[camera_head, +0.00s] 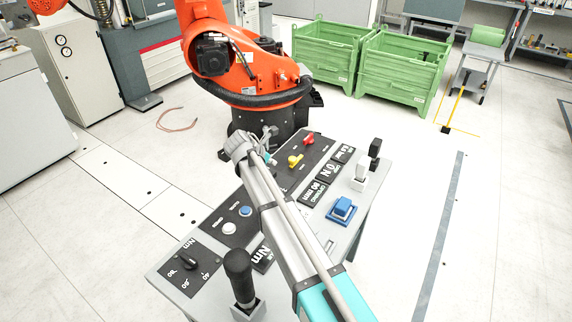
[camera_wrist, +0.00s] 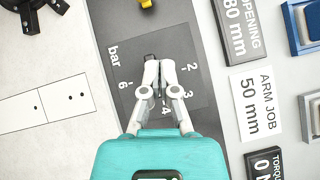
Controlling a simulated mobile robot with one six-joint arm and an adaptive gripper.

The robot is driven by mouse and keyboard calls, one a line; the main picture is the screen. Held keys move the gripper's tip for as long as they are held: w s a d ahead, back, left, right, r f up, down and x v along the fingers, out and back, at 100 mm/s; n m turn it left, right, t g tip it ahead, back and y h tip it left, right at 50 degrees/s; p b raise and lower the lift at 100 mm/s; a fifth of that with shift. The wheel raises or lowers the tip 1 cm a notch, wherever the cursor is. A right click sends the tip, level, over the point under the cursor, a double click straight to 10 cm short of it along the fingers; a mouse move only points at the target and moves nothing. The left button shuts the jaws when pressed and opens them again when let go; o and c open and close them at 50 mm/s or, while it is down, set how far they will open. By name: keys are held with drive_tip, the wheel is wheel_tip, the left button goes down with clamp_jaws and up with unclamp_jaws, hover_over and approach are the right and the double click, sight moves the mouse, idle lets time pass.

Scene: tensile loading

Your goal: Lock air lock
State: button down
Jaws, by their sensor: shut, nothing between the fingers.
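The control panel (camera_head: 215,265) carries a yellow handle (camera_head: 295,160) and a red handle (camera_head: 308,139) on a dark strip near its far end. I cannot tell from any label which part is the air lock. My gripper (camera_head: 268,132) is at the panel's far left side, left of the yellow handle. In the wrist view, my gripper (camera_wrist: 158,66) is shut and empty over a dark dial plate marked "bar". Its fingertips are close to a small black knob (camera_wrist: 151,57), partly hidden by them; contact cannot be told. A bit of yellow (camera_wrist: 146,3) shows at the top edge.
A black lever (camera_head: 238,270), a black rotary knob (camera_head: 187,262), push buttons (camera_head: 229,228) and a blue switch (camera_head: 342,209) stand on the panel. An orange robot (camera_head: 235,65) stands just behind it. Green crates (camera_head: 402,68) are farther back.

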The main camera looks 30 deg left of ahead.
sight(291, 164)
drive_tip(key=shift+s+a+n, duration=0.2)
drive_tip(key=shift+a, duration=0.35)
drive_tip(key=shift+s+a+n, duration=0.2)
drive_tip(key=shift+a, duration=0.3)
drive_tip(key=shift+b+x, duration=1.2)
drive_tip(key=shift+x, duration=0.25)
drive_tip(key=b+x, duration=0.5)
drive_tip(key=x, duration=0.2)
drive_tip(key=w, duration=0.3)
drive_tip(key=shift+d+f, duration=0.1)
drive_tip(key=shift+d, duration=0.2)
drive_tip(key=shift+w+d, duration=0.2)
drive_tip(key=shift+w, duration=0.35)
